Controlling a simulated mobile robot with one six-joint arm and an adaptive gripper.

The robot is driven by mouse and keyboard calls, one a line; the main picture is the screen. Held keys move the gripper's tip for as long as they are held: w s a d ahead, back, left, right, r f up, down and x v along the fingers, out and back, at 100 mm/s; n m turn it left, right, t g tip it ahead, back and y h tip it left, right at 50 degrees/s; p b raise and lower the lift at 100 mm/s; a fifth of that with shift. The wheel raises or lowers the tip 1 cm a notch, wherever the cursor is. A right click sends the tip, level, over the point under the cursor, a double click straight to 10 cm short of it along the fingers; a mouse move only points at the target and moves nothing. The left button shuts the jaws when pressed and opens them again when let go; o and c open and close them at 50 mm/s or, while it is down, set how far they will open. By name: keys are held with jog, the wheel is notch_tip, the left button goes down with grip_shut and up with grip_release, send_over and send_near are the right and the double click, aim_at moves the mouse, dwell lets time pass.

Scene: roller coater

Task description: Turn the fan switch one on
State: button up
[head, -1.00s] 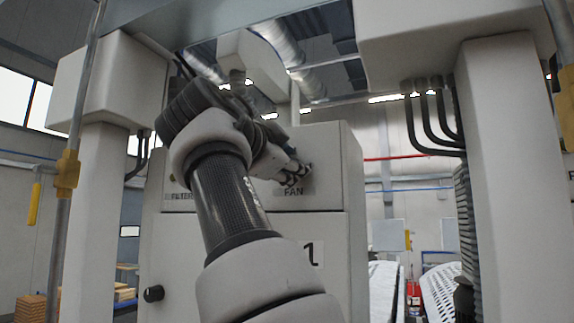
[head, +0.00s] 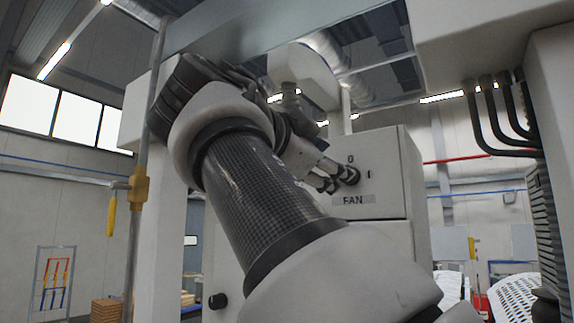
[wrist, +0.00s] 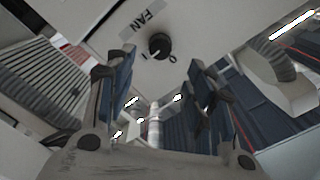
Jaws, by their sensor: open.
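The fan switch is a round black knob (wrist: 159,46) on a pale panel, with the marks I and 0 beside it. The wrist view shows it upside down, under the FAN label (wrist: 142,25). A light mark on the knob seems to point toward the I side. My gripper (wrist: 155,82) is open, its two fingers apart and the knob seen between and beyond them. In the head view my gripper (head: 328,183) is just left of the knob (head: 350,175), partly overlapping it; contact cannot be told. The FAN label (head: 353,200) is readable below.
The switch is on the front of a pale control cabinet (head: 388,155). A metal post with a yellow fitting (head: 139,188) stands at left. A large pale housing with black cables (head: 500,110) stands at right. A beam (head: 270,27) crosses overhead.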

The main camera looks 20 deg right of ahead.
jog(key=shift+v, duration=1.5)
notch_tip(320, 180, down, 33)
jog(key=d+n+g+y+b, duration=0.1)
jog(key=n+y+b, duration=0.6)
jog(key=n+b, duration=0.45)
jog(key=s+a+f+n+g+y+b, duration=0.1)
jog(key=s+f, duration=0.5)
jog(key=f, duration=0.8)
jog(key=s+a+f+n+g+y+b, duration=0.2)
jog(key=s+a+f+n+y+b, duration=0.1)
jog(key=f, duration=1.2)
jog(key=s+a+f+n+g+y+b, duration=0.2)
jog(key=s+f+n, duration=0.3)
jog(key=s+f, duration=0.4)
notch_tip(320, 180, down, 6)
jog(key=shift+s+f+y+b, duration=0.25)
jog(key=shift+y+b, duration=0.35)
jog(key=shift+b, duration=0.3)
